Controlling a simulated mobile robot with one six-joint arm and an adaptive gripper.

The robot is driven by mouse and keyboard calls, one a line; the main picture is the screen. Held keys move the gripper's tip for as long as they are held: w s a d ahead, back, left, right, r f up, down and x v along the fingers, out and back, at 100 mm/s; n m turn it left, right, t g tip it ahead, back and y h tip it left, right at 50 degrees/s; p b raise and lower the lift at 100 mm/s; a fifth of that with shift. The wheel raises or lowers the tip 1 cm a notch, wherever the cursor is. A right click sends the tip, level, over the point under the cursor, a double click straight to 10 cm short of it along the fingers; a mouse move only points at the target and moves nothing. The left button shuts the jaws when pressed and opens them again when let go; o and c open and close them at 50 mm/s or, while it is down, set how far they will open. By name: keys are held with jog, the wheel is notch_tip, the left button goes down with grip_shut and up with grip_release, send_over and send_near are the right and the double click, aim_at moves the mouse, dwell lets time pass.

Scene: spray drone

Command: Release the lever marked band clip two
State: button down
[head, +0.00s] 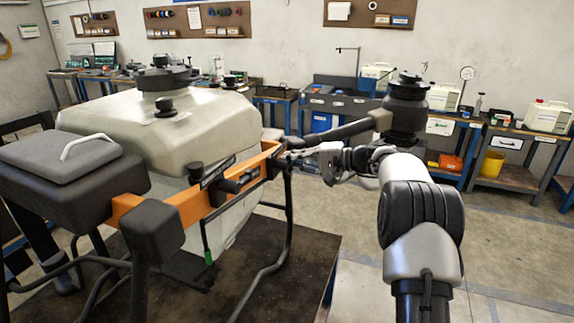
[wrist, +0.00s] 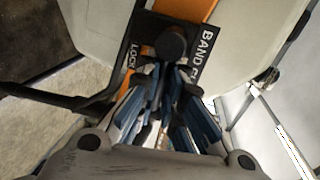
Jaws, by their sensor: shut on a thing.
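The spray drone has a pale tank (head: 150,125) strapped in an orange frame (head: 128,205). In the wrist view a black plate (wrist: 137,32) on the orange frame reads "LOCK" and "BAND C…"; the rest of the label is hidden, so I cannot read its number. A round black knob (wrist: 171,43) stands on this plate. My gripper (wrist: 168,74), with blue-padded fingers, is shut on the lever just below the knob; the fingers hide most of it. In the head view my gripper (head: 291,157) is at the right end of the orange frame.
Another labelled plate (head: 217,172) with black clip parts is on the frame's front side. A dark leg tube (head: 287,215) runs down near my gripper. The drone stands on a dark table (head: 258,275). Open floor (head: 375,285) lies to the right; benches line the back wall.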

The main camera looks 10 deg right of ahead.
dwell(0.4)
jog(key=c, duration=2)
grip_release()
jog(key=shift+d, duration=0.1)
jog(key=v, duration=1.2)
